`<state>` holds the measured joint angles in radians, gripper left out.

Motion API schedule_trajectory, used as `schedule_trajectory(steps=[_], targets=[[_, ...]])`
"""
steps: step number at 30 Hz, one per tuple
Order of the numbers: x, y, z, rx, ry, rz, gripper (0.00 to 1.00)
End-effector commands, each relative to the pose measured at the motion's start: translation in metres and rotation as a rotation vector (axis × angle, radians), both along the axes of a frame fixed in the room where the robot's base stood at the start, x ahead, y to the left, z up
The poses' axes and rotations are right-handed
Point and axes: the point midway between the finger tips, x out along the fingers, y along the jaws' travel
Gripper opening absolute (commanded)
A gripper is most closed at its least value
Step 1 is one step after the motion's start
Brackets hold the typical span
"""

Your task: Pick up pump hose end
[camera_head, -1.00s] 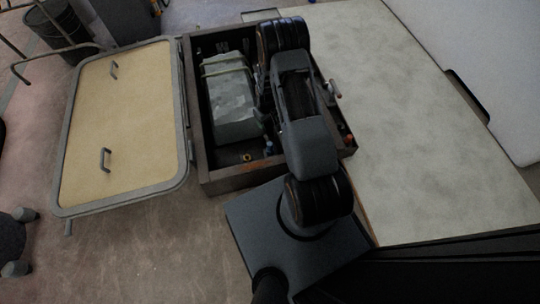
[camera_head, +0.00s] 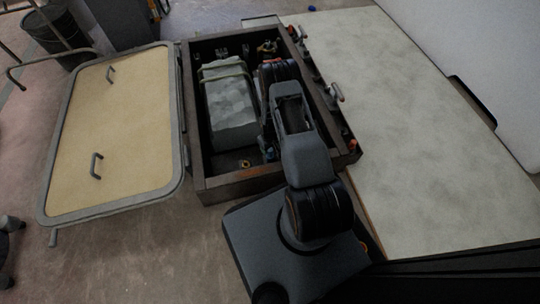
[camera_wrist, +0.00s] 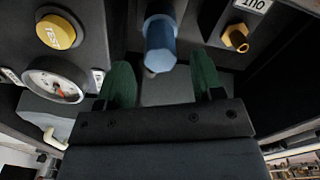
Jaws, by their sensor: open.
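In the wrist view, a blue cylindrical piece with a faceted end (camera_wrist: 160,42), which looks like the pump hose end, hangs at top centre. A pale tip shows at its lower end. My gripper (camera_wrist: 163,82) is open, with one green finger on each side of the blue piece. Gaps show between the piece and both fingers, so I see no grip on it. In the head view my arm reaches over the dark open box (camera_head: 240,184), and its links hide the gripper and the blue piece.
In the head view a grey strapped block (camera_head: 231,108) fills the box's left side. The hinged lid (camera_head: 118,130) lies open at left.

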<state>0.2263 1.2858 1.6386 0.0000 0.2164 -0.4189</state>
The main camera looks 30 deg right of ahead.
Motion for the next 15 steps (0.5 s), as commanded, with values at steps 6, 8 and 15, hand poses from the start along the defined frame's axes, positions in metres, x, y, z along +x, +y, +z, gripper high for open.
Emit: schedule_trajectory(steps=[6, 8, 15], targets=[[-0.003, 0.000, -0.027, 0.001, 0.001, 0.000, 0.61], [-0.004, 0.000, -0.036, 0.001, 0.002, 0.000, 0.61], [-0.003, 0.000, -0.050, 0.000, -0.002, 0.000, 0.61]])
